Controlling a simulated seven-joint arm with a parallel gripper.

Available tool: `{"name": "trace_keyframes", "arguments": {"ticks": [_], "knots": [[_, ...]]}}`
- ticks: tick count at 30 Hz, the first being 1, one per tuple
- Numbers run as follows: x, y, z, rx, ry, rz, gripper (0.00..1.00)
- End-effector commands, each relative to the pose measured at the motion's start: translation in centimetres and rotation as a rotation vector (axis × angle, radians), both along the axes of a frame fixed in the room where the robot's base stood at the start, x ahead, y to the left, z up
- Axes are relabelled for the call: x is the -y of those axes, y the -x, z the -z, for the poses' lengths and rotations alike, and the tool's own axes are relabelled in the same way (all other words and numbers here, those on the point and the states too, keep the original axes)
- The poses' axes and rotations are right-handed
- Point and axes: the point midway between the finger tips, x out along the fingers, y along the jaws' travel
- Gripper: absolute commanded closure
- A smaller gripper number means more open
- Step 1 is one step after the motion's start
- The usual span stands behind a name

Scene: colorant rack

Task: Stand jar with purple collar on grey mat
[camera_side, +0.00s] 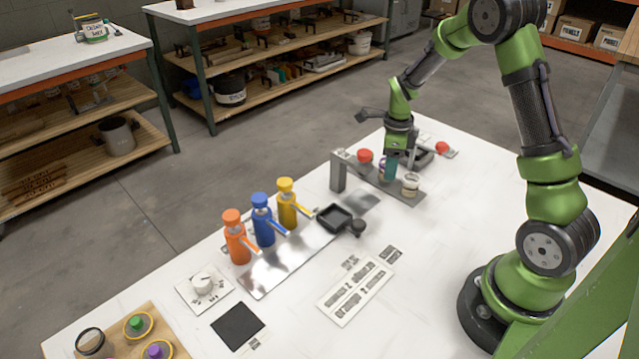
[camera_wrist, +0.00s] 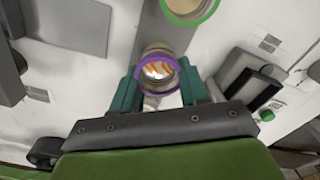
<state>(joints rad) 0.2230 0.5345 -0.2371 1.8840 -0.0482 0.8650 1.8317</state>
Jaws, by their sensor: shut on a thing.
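The jar with the purple collar (camera_wrist: 157,72) is between the teal fingers of my gripper (camera_wrist: 165,88) in the wrist view. I look down on its round top, with orange and white marks inside the purple ring. My gripper is shut on it. In the side view my gripper (camera_side: 390,170) points down at the grey rack (camera_side: 400,191), and its fingers mostly hide the jar. I cannot tell whether the jar touches the rack. A dark grey square mat (camera_side: 238,326) lies flat and empty near the table's front left.
A jar with a green collar (camera_wrist: 190,8) stands close by on the rack. A red-topped thing (camera_side: 365,157) is on the other side.

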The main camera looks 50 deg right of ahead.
Motion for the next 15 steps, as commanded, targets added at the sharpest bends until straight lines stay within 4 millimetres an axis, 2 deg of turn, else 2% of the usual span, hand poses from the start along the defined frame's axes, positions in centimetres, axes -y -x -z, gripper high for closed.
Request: {"name": "trace_keyframes", "arguments": {"ticks": [15], "knots": [[-0.03,-0.02,0.66,0.0,0.001,-0.003,0.91]]}}
